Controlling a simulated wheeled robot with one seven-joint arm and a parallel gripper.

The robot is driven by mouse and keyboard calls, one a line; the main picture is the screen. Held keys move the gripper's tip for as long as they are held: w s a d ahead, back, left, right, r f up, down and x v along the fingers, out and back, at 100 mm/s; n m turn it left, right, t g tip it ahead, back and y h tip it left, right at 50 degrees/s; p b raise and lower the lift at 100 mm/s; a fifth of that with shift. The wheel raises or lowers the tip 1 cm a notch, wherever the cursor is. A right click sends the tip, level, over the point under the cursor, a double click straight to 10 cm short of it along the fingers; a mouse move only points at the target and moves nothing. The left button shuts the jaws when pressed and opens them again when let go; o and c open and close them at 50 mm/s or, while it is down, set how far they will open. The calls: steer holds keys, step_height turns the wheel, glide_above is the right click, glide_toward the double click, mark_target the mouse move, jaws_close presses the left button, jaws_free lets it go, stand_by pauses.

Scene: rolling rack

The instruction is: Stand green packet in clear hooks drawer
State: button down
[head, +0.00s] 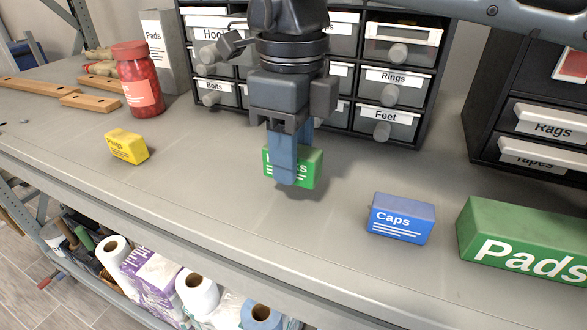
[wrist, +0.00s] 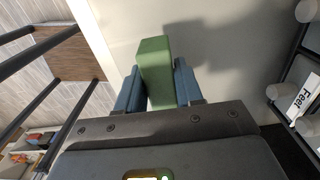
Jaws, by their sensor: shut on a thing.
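My gripper (head: 288,172) is shut on the green packet (head: 312,170) in the middle of the head view, in front of the drawer cabinet. Its blue finger hides part of the packet's label. The green packet also shows in the wrist view (wrist: 155,70) between the two blue fingers. A shadow lies near it; whether it touches the shelf I cannot tell. The clear hooks drawer (head: 203,36) is at the upper left of the cabinet, its label reading "Hoo" and partly hidden by my arm. It looks tilted out or is covered in part; how far open is unclear.
The black cabinet (head: 436,100) also has Bolts, Rings and Feet drawers. A yellow packet (head: 126,146), a red jar (head: 140,85), a blue Caps packet (head: 400,218) and a large green Pads box (head: 525,245) stand around on the grey shelf (head: 200,215). The shelf's front middle is clear.

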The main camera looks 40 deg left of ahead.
steer(key=shift+f, duration=1.85)
steer(key=shift+f, duration=0.1)
steer(key=shift+f, duration=0.15)
steer(key=c, duration=0.7)
jaws_free()
steer(key=shift+c, duration=0.2)
steer(key=shift+r+p, duration=0.2)
steer(key=shift+p, duration=0.2)
step_height(320, 180, up, 8)
steer(key=shift+f+b, duration=0.2)
steer(key=shift+b, duration=0.45)
